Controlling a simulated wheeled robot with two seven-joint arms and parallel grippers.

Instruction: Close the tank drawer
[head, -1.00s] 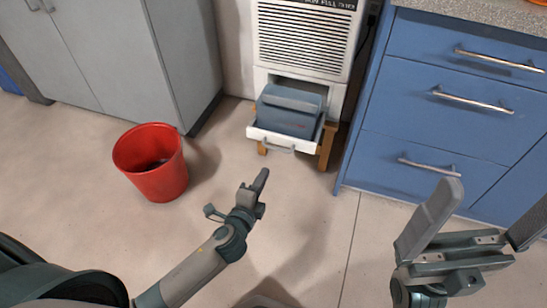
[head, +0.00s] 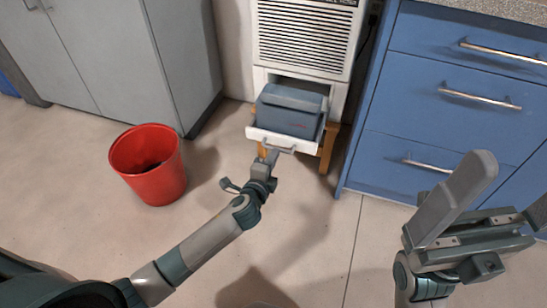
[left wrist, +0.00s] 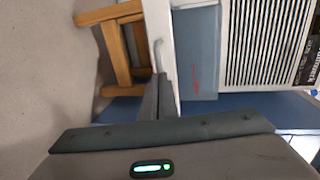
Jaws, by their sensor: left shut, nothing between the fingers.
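The tank drawer (head: 258,135) is a white drawer pulled out from the lower part of a white louvred unit (head: 305,38). A grey-blue tank (head: 290,110) sits in it. My left gripper (head: 270,156) is shut and empty, its fingertips at the drawer's front by the handle (head: 284,147). In the left wrist view the shut fingers (left wrist: 158,92) point at the white drawer front (left wrist: 162,30), close to the handle (left wrist: 159,56); I cannot tell whether they touch. My right gripper (head: 478,210) is open and empty at the lower right, away from the drawer.
The unit stands on a wooden stand (head: 327,150). Blue cabinets (head: 430,115) stand close on its right, and a grey cabinet (head: 125,60) stands to the left. A red bin (head: 150,175) is on the floor at left. The floor before the drawer is otherwise clear.

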